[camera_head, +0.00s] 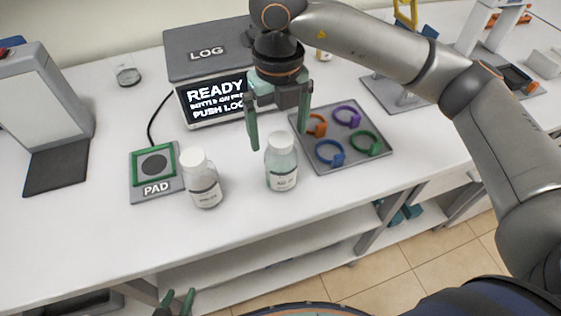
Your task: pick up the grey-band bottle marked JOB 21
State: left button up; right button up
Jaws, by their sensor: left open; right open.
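Two white-capped bottles stand upright near the bench's front edge. The right-hand bottle (282,172) has a white label with a dark band; its small print is too blurred to read surely. The left-hand bottle (202,181) also has a label with a dark band and unreadable print. My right gripper (279,140) points down, open, its fingers above and to either side of the right-hand bottle's cap; I cannot tell whether they touch it. My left gripper (179,296) is open and empty at the bottom edge, low in front of the bench.
A pad (157,190) with a green square lies left of the bottles. A LOG box (205,53) with a lit READY screen stands behind. A grey tray (343,162) with several coloured rings lies right of the right-hand bottle. Another small bottle (324,54) stands behind my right gripper.

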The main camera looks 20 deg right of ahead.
aim_at(281, 162)
jog(key=f, duration=0.2)
jog(key=f+p, duration=0.1)
jog(key=f, duration=0.2)
jog(key=shift+s+d+f, duration=0.2)
jog(key=shift+f, duration=0.15)
jog(key=shift+r, duration=0.1)
grip_shut()
dwell(0.5)
